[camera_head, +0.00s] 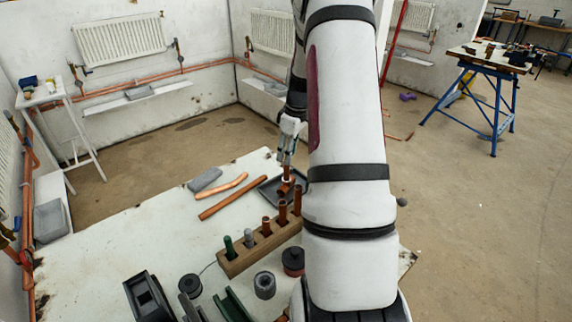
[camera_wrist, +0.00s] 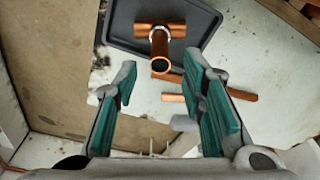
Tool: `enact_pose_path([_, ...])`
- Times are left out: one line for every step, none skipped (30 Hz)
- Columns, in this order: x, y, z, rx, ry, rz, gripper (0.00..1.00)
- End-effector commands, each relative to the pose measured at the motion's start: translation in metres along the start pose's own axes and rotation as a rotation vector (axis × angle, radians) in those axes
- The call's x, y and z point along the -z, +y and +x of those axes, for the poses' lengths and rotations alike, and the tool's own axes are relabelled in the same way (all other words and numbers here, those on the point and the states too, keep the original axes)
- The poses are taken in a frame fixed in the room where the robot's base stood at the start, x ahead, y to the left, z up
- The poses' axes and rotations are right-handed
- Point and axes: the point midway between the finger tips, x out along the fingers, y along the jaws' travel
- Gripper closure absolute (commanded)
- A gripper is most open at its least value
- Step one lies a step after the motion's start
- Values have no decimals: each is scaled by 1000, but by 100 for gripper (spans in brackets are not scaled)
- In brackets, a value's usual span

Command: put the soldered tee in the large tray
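The soldered tee (camera_wrist: 160,40) is copper with a silvery ring at its joint. It stands in the dark grey tray (camera_wrist: 122,22), its crossbar down and its branch pointing up toward the wrist camera. In the head view the tee (camera_head: 286,187) and tray (camera_head: 266,194) are partly hidden by my arm. My gripper (camera_head: 286,160) hangs just above the tee. In the wrist view my gripper (camera_wrist: 165,92) has its teal-padded fingers apart with nothing between them, and the tee lies beyond the fingertips, apart from them.
A wooden block (camera_head: 260,250) with several upright pieces stands in front of the tray. Two copper pipes (camera_head: 232,198) and a grey block (camera_head: 205,180) lie left of it. Black and grey parts (camera_head: 148,298) crowd the table's front. The table's left part is clear.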

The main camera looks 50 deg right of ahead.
Motion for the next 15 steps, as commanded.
enact_pose_path([1,1,-11,-3,2,0,63])
enact_pose_path([1,1,-16,-3,2,0,63])
enact_pose_path([1,1,-22,-3,2,0,63])
enact_pose_path([1,0,-26,-2,2,0,63])
enact_pose_path([1,1,-29,-2,2,0,63])
enact_pose_path([1,0,-34,-2,2,0,63])
enact_pose_path([1,0,-36,-1,1,0,63])
enact_pose_path([1,0,-39,-1,1,0,63])
enact_pose_path([1,0,-41,-1,1,0,63])
enact_pose_path([1,-1,-43,-1,1,0,63])
enact_pose_path([3,-3,-46,-2,1,0,63])
enact_pose_path([6,-7,-51,-5,2,-1,63])
enact_pose_path([9,-12,-56,-8,3,-1,63])
enact_pose_path([13,-19,-61,-10,3,-1,63])
enact_pose_path([20,-30,-71,-16,6,-1,63])
